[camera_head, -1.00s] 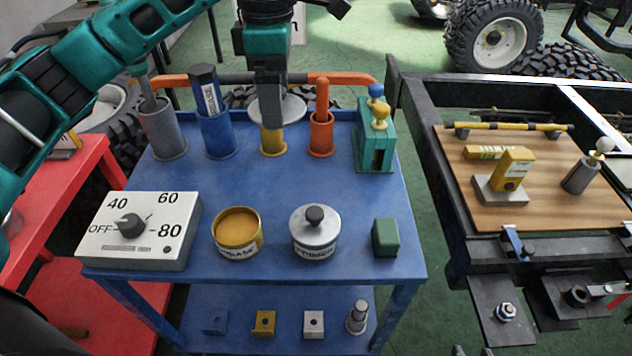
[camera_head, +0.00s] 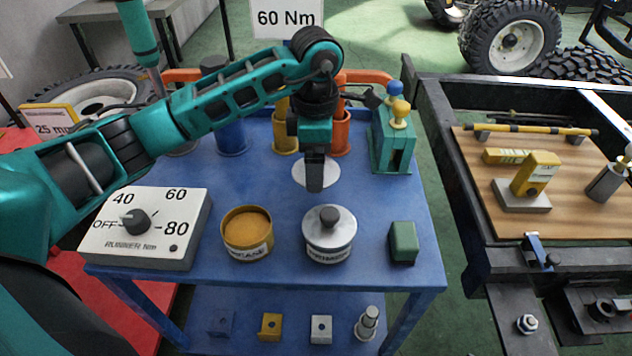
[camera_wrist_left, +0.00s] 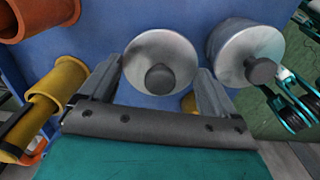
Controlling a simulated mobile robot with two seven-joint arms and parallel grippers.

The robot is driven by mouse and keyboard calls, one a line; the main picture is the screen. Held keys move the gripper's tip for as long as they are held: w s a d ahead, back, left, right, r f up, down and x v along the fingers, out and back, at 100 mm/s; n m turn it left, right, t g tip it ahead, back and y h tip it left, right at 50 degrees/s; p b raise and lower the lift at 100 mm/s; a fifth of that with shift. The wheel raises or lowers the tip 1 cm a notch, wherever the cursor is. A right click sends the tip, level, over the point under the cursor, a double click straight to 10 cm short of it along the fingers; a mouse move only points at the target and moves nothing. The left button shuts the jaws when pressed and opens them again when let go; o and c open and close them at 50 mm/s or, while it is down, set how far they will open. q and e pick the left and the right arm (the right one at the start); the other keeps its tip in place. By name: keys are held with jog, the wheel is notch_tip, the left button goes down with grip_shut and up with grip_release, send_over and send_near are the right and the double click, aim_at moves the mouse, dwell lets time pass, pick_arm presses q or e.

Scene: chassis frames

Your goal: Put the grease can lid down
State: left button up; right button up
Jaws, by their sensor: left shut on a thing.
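The grease can (camera_head: 247,245) is open, yellow-brown and full, left of the silver tin. The silver tin (camera_head: 330,250) has its own knobbed lid on and also shows in the left wrist view (camera_wrist_left: 240,45). My right gripper is not in view.
A white dial box (camera_head: 145,250) stands at the front left and a green block (camera_head: 403,243) at the front right. A teal holder (camera_head: 392,150) and several coloured cups line the back. Bare blue cart top (camera_head: 368,205) lies behind the silver tin.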

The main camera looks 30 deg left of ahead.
pick_arm(q)
notch_tip(320, 180, down, 5)
jog(key=shift+r, duration=0.15)
jog(key=shift+f, duration=0.4)
jog(key=shift+f+b, duration=0.15)
jog(key=shift+b, duration=0.25)
jog(key=o, duration=0.8)
jog(key=shift+c, duration=0.2)
jog(key=shift+r, duration=0.5)
notch_tip(320, 180, up, 11)
jog(key=shift+r+p, duration=0.2)
jog(key=shift+p, duration=0.55)
